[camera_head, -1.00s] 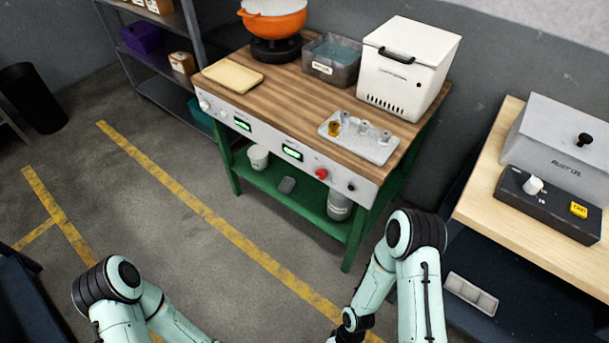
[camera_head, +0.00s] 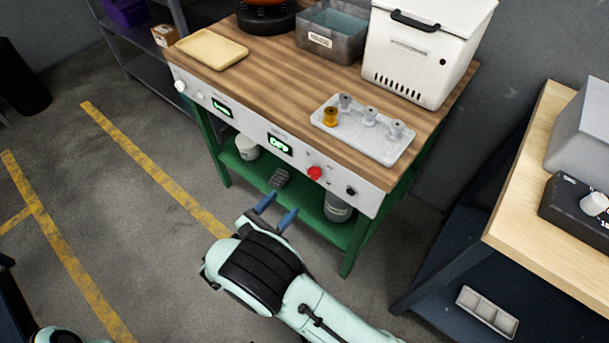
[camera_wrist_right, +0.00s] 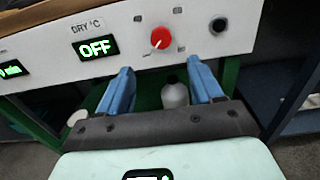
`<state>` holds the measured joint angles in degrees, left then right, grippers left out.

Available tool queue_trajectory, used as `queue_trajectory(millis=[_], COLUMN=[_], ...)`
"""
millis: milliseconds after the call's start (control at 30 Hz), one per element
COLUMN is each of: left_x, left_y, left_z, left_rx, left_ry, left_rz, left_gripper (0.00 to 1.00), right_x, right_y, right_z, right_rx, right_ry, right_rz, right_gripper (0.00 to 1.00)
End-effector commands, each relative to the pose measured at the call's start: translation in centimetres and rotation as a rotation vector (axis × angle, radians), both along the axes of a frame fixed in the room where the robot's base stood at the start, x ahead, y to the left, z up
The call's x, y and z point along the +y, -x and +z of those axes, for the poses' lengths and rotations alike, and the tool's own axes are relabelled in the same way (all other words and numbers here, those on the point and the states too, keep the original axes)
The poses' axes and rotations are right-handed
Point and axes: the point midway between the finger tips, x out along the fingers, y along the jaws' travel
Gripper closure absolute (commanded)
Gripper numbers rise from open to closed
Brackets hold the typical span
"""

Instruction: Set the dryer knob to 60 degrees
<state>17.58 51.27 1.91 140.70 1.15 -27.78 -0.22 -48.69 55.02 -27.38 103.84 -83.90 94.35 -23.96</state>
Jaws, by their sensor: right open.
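The dryer knob is the red knob (camera_head: 314,173) on the white front panel (camera_head: 236,128) of the workbench. In the right wrist view the red knob (camera_wrist_right: 161,38) has a pale pointer mark, and the display (camera_wrist_right: 95,47) to its left, under the label "DRY °C", reads OFF. My right gripper (camera_head: 276,209) is open and empty, in front of and below the panel. In the right wrist view its blue fingers (camera_wrist_right: 160,82) are apart, below the knob and not touching it. My left gripper is out of view; only part of that arm shows at the lower left.
A black knob (camera_head: 351,191) sits right of the red one. White knobs (camera_head: 180,86) and a second display (camera_head: 222,108) are further left. A tray (camera_head: 377,143) with several spools stands above the panel. A grey bottle (camera_head: 337,208) is on the green shelf below. Another bench stands at right.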

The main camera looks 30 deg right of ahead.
Motion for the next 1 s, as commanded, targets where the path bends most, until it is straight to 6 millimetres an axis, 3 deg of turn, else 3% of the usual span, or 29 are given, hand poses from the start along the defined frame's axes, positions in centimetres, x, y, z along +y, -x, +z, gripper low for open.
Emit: queue_trajectory(millis=[300, 500, 700, 1000], left_x=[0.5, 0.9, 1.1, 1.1], left_y=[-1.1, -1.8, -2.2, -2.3], left_z=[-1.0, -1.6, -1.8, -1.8], left_rx=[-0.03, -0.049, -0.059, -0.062], left_ry=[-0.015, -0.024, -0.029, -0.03], left_rz=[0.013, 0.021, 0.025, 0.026], left_gripper=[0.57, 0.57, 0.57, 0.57], right_x=[-6.3, -9.5, -11.0, -11.2], right_y=[-2.4, -3.7, -4.4, -4.5], right_z=[-0.2, -0.2, -0.1, -0.1], right_rx=[0.002, 0.002, 0.002, 0.002], right_ry=[-0.002, -0.004, -0.004, -0.003], right_rz=[-0.006, -0.006, -0.004, -0.003], right_gripper=[0.34, 0.34, 0.34, 0.34])
